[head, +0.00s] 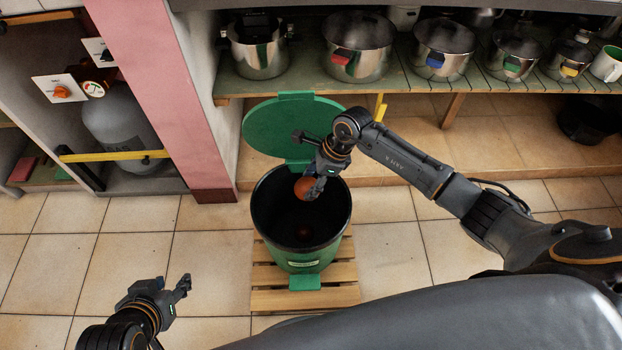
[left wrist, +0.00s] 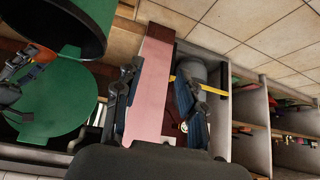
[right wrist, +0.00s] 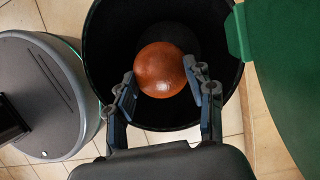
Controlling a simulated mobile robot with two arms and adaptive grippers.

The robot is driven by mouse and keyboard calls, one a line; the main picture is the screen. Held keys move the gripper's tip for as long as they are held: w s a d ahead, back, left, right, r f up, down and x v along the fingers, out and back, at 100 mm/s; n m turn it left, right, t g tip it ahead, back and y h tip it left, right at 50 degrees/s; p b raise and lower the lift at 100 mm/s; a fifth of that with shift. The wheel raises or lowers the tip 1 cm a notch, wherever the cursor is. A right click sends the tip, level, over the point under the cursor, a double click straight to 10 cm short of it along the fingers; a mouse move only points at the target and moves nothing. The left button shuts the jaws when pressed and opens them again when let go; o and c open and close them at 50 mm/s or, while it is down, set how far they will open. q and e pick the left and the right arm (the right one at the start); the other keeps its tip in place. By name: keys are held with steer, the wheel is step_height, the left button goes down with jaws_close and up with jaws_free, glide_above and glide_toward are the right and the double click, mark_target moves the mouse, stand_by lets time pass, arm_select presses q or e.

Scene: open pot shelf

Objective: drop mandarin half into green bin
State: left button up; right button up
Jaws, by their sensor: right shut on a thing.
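My right gripper (head: 310,188) is over the bin's opening. It is shut on the orange mandarin half (head: 301,187), which also shows between the fingers in the right wrist view (right wrist: 160,68) with the dark bin inside behind it. My left gripper (head: 184,287) is open and empty, low at the left, apart from the bin.
The bin stands on a wooden slatted pallet (head: 305,299). Several steel pots (head: 358,47) with coloured handle tags line the shelf behind. A pink post (head: 165,100) and a grey gas cylinder (head: 120,125) are at the left. The tiled floor left of the bin is clear.

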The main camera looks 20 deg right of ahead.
arm_select(q)
steer(key=w+d+r+t+h+b, duration=0.1)
steer(key=w+d+r+t+b, duration=0.1)
steer(key=w+r+t, duration=0.3)
steer(key=w+d+r+t+h+b, duration=0.2)
steer(key=w+r+t, duration=0.3)
steer(key=r, duration=0.5)
steer(key=shift+d+r+m+t, duration=0.25)
steer(key=shift+d+m+t, duration=0.05)
steer(key=shift+d+t, duration=0.2)
arm_select(e)
steer(key=shift+f, duration=2.8)
steer(key=o, duration=1.3)
steer(key=shift+c, duration=0.2)
steer(key=v, duration=1.2)
